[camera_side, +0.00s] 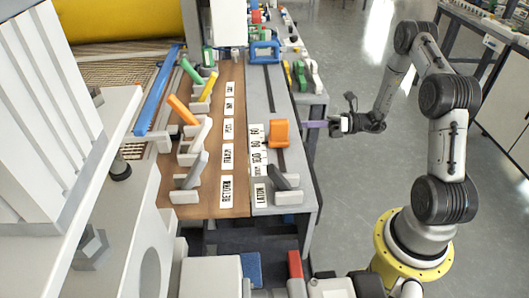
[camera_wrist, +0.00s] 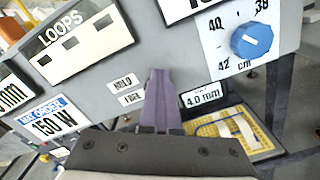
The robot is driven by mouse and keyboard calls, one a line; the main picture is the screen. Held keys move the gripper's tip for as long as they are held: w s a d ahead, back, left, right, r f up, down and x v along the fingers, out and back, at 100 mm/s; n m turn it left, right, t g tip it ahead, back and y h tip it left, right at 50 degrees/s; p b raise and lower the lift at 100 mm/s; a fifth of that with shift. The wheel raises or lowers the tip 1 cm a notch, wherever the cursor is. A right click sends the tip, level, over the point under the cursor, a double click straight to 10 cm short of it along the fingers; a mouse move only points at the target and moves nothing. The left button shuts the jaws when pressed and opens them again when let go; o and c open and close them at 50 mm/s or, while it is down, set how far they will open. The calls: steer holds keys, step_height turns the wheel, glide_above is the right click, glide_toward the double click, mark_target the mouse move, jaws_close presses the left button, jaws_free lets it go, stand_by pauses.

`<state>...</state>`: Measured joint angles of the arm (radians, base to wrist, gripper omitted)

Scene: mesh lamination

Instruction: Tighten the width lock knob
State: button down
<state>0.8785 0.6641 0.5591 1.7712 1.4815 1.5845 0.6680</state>
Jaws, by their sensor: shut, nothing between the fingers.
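My gripper (camera_side: 306,124) reaches left to the side face of the grey console, its purple fingers together and empty. In the wrist view the shut fingers (camera_wrist: 160,74) point at the panel, just right of the small HOLD (camera_wrist: 125,82) and FREE (camera_wrist: 131,98) labels. No lock knob shows clearly beside these labels; the fingers cover the spot right of them. A blue round knob (camera_wrist: 251,37) sits on a white centimetre scale (camera_wrist: 222,62) marked 38, 40 and 42, up and right of the fingers. I cannot tell whether the fingertips touch anything.
A yellow sheet (camera_wrist: 225,130) lies below right. Open floor (camera_side: 345,215) lies below the arm.

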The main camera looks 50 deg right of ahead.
steer(key=shift+a+f, duration=0.1)
steer(key=v, duration=0.6)
steer(key=shift+r, duration=0.45)
steer(key=shift+w, duration=0.1)
